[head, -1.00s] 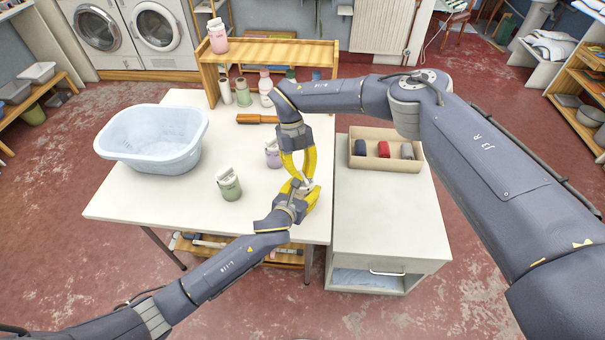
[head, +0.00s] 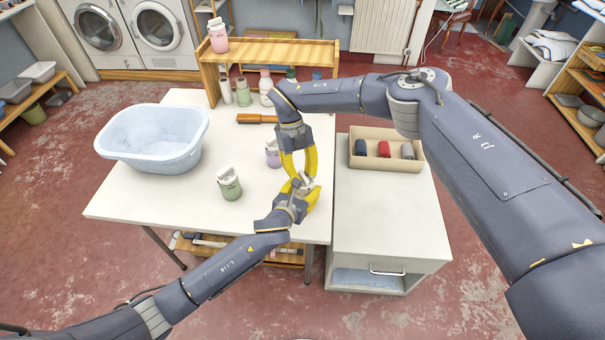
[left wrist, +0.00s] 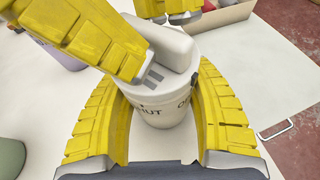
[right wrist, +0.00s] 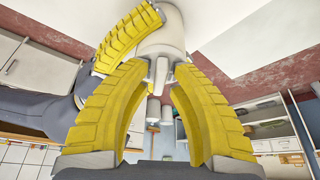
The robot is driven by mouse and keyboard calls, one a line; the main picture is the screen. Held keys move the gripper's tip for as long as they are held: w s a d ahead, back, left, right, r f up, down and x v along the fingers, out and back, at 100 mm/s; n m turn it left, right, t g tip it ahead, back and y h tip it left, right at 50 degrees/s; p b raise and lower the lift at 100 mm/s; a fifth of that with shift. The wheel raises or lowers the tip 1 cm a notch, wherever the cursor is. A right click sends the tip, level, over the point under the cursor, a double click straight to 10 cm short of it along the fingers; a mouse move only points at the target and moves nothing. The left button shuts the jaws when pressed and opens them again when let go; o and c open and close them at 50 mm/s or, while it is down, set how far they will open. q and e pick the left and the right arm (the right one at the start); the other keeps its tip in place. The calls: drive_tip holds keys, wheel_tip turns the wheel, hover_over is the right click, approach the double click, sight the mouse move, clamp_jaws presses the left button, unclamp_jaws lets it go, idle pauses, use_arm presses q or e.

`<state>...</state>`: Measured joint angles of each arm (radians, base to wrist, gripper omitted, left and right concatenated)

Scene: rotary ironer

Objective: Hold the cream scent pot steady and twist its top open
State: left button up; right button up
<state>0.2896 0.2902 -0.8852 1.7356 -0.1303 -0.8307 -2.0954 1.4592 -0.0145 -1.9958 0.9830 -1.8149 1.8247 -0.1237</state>
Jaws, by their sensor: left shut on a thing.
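The cream scent pot (left wrist: 163,112) stands between my left gripper's yellow fingers (left wrist: 165,100) in the left wrist view, with dark lettering near its rim. My left gripper is shut on its body and holds it above the table's right edge. The top carries a raised pale bar (left wrist: 168,45). My right gripper (right wrist: 161,68) comes down from above, its fingers on either side of that bar. I see small gaps there, so it looks open. In the head view my right gripper (head: 301,174) and left gripper (head: 303,190) meet and hide most of the pot.
A green pot (head: 229,185) and a lilac pot (head: 272,154) stand on the white table (head: 150,210). A blue basket (head: 152,140) is at the left, a wooden-handled brush (head: 255,118) behind. A tray (head: 386,145) with rolled cloths sits on the cabinet (head: 390,215) at the right.

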drive_tip(key=v, duration=1.2)
use_arm(q)
drive_tip(key=o, duration=1.4)
drive_tip(key=shift+c, duration=0.2)
drive_tip(key=shift+s, duration=0.1)
